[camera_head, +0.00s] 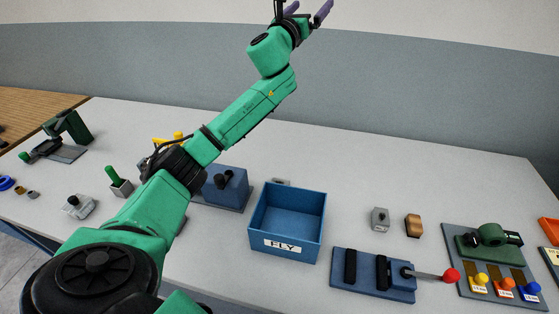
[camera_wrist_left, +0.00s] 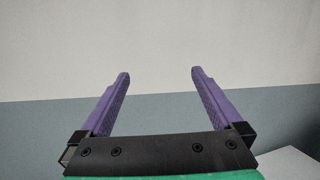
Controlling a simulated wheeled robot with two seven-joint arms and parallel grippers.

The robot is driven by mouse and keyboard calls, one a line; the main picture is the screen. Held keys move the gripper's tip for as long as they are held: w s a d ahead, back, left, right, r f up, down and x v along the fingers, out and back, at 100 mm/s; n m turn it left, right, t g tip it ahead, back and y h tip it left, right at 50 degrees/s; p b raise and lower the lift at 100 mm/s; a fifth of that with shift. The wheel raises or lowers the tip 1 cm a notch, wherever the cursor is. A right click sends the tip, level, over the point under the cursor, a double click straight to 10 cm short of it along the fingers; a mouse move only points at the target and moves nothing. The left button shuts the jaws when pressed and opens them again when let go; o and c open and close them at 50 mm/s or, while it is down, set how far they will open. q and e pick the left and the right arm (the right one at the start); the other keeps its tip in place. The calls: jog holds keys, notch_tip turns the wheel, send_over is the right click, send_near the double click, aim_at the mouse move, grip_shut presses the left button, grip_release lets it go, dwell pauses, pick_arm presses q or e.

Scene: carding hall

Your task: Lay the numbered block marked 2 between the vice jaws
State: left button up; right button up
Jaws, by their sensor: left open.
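The vice (camera_head: 374,274) is blue with two black upright jaws and a red-knobbed handle, at the front right of the table in the head view. A gap shows between its jaws, with nothing visible in it. I cannot read a 2 on any block; a small grey block (camera_head: 380,219) stands behind the vice, but I cannot tell whether it is numbered. My left gripper (camera_head: 308,10) is raised high above the table's back edge, partly cut off by the frame top. In the left wrist view its purple fingers (camera_wrist_left: 160,75) are apart and empty, facing the wall. My right gripper is not seen.
A blue bin (camera_head: 287,247) labelled FLY stands left of the vice. A brown block (camera_head: 413,225) is beside the grey one. A panel with coloured knobs (camera_head: 493,262) is at right. My left arm hides part of the table's left half. The back right is clear.

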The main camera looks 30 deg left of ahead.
pick_arm(q)
jog(key=a+f+n+g+y, duration=0.3)
jog(key=a+f+n+g, duration=0.1)
jog(key=f, duration=0.3)
jog(key=m+g+h+p, duration=0.3)
jog(key=g+h, duration=0.2)
jog(key=g, duration=1.2)
send_over(280, 183)
notch_tip(280, 183, down, 24)
notch_tip(280, 183, down, 13)
jog(key=p, duration=0.3)
jog(key=shift+s+p, duration=0.15)
jog(key=shift+p, duration=0.25)
jog(key=shift+f, duration=0.5)
jog(key=shift+r, duration=0.1)
grip_shut()
jog(key=shift+r, duration=0.1)
